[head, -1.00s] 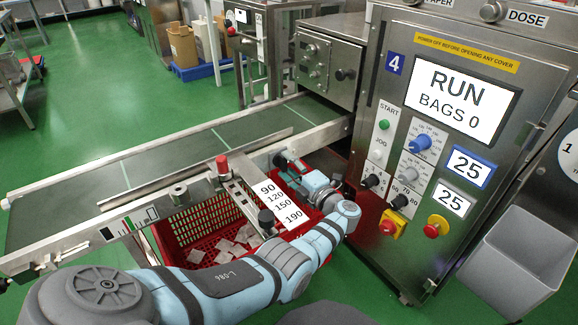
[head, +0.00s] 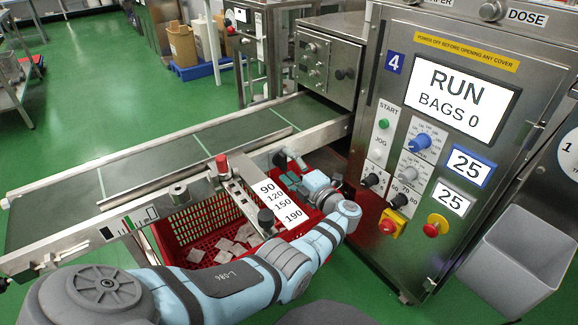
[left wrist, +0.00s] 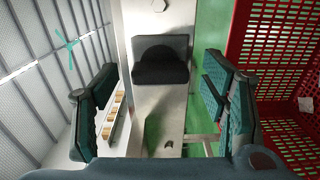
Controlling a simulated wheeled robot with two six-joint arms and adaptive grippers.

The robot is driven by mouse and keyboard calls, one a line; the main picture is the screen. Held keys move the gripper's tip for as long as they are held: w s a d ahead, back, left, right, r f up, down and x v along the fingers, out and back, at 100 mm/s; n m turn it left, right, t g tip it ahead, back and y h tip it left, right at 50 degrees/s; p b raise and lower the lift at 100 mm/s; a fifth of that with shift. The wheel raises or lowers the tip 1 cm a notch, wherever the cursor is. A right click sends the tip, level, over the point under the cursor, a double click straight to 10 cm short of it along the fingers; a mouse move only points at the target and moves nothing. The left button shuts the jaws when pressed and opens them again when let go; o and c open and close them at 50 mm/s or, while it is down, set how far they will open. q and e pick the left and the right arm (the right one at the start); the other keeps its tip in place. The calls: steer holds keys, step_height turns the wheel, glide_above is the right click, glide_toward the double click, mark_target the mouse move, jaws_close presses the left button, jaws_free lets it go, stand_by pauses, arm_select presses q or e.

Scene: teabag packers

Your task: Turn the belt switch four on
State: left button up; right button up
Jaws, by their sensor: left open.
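Machine four (head: 405,75) stands at the right with its display reading RUN, BAGS 0. Its conveyor belt (head: 190,145) runs leftward from it. My left gripper (head: 285,160) is at the belt's near side rail, next to the machine. In the left wrist view a black knob (left wrist: 160,62) on a metal rail (left wrist: 155,120) shows between my left gripper's (left wrist: 153,95) spread fingers. The fingers are apart from the knob in that view. My right gripper is out of view.
A red crate (head: 190,222) with several teabags stands under the belt; its mesh wall also shows in the left wrist view (left wrist: 285,60). A white scale plate (head: 281,204) and a red-topped post (head: 222,163) stick out near my arm. A grey bin (head: 515,260) stands at right.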

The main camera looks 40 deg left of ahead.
arm_select(q)
steer(key=v, duration=1.1)
steer(key=shift+d, duration=0.4)
steer(key=shift+s, duration=0.1)
